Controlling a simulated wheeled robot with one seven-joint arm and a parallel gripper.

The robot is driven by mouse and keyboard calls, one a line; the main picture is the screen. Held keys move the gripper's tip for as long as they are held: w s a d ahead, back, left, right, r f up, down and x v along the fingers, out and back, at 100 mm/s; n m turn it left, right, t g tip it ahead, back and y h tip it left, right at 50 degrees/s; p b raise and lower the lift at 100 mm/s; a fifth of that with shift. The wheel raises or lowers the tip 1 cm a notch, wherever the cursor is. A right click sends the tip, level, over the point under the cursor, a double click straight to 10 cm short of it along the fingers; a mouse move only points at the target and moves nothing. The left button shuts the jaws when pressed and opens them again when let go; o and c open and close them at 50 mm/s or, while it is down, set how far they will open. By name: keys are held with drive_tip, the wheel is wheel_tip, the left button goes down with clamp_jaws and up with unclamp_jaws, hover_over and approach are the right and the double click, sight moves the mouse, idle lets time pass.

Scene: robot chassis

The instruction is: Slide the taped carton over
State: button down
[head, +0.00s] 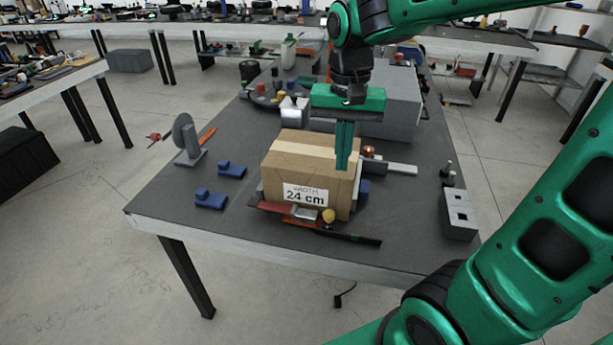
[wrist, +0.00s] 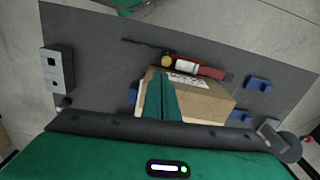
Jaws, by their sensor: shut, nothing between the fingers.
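The taped carton (head: 308,172) is a brown box with a pale tape strip and a white label reading "WIDTH 24 cm". It stands upright on the dark table, near the front edge. My gripper (head: 342,168) is shut and empty, pointing down at the carton's right side in the head view. Its green fingers overlap the carton's right part there, and I cannot tell whether they touch it. In the wrist view the carton (wrist: 205,103) lies just right of the shut fingers (wrist: 161,80), which hide its left part.
Tools and a red piece (head: 270,208) lie against the carton's front. Blue blocks (head: 211,199) and a grey disc on a stand (head: 187,140) are on the left. A grey block with holes (head: 459,214) stands at the right edge. A large grey box (head: 400,105) stands behind.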

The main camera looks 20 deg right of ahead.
sight(311, 167)
drive_tip(key=w+a, duration=0.4)
drive_tip(key=a, duration=0.3)
wheel_tip(311, 167, down, 9)
drive_tip(key=w+d, duration=0.2)
drive_tip(key=shift+w+d+f, duration=0.15)
drive_tip(key=shift+w+f, duration=0.05)
drive_tip(key=shift+w, duration=0.2)
drive_tip(key=w+d, duration=0.2)
drive_tip(key=w, duration=0.1)
drive_tip(key=shift+w, duration=0.2)
